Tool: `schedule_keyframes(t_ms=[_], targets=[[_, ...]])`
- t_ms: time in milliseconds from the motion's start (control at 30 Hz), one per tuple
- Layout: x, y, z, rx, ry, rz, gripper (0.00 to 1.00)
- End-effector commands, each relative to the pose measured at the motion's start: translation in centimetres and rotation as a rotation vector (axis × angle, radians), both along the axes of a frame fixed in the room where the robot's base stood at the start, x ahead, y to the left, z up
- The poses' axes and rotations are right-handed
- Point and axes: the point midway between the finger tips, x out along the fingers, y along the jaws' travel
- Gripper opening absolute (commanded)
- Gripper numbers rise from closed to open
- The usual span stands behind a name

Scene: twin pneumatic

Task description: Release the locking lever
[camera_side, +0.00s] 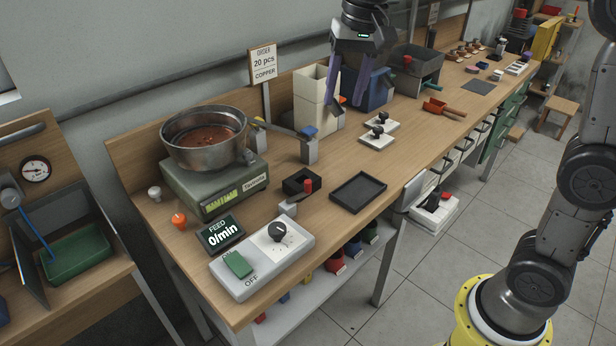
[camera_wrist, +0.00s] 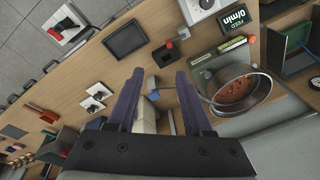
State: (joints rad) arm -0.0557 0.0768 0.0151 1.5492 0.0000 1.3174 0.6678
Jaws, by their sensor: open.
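My gripper (camera_side: 346,103) hangs above the back of the bench with its two purple fingers apart and nothing between them. In the wrist view the open fingers (camera_wrist: 159,75) point at the bench. A lever-like bar with a blue end (camera_side: 306,131) sits by a grey metal post (camera_side: 309,152), left of and below my gripper; its blue end also shows between the fingers in the wrist view (camera_wrist: 153,96). Two white plates with black handles (camera_side: 380,130) lie to the right. I cannot tell which part is the locking lever. No contact with my gripper is visible.
A metal bowl of copper-coloured pieces (camera_side: 203,139) stands on a green scale (camera_side: 216,187). A cream bin (camera_side: 310,98) stands close by my gripper. A black tray (camera_side: 358,192), a red-topped black block (camera_side: 301,182) and a dial box (camera_side: 262,260) occupy the front.

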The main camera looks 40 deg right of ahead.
Motion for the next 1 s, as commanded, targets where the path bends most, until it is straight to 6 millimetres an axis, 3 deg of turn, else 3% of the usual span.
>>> schedule_keyframes(t_ms=[33, 100, 300, 667, 1000], targets=[[2.0, 0.4, -1.3, -0.001, 0.034, -0.006, 0.51], [4.0, 0.8, -2.9, -0.001, 0.069, -0.008, 0.51], [7.1, 1.6, -7.3, -0.008, 0.147, 0.007, 0.51], [7.2, 1.9, -11.5, -0.012, 0.187, 0.014, 0.51], [7.1, 1.8, -18.1, -0.012, 0.188, 0.014, 0.51]])
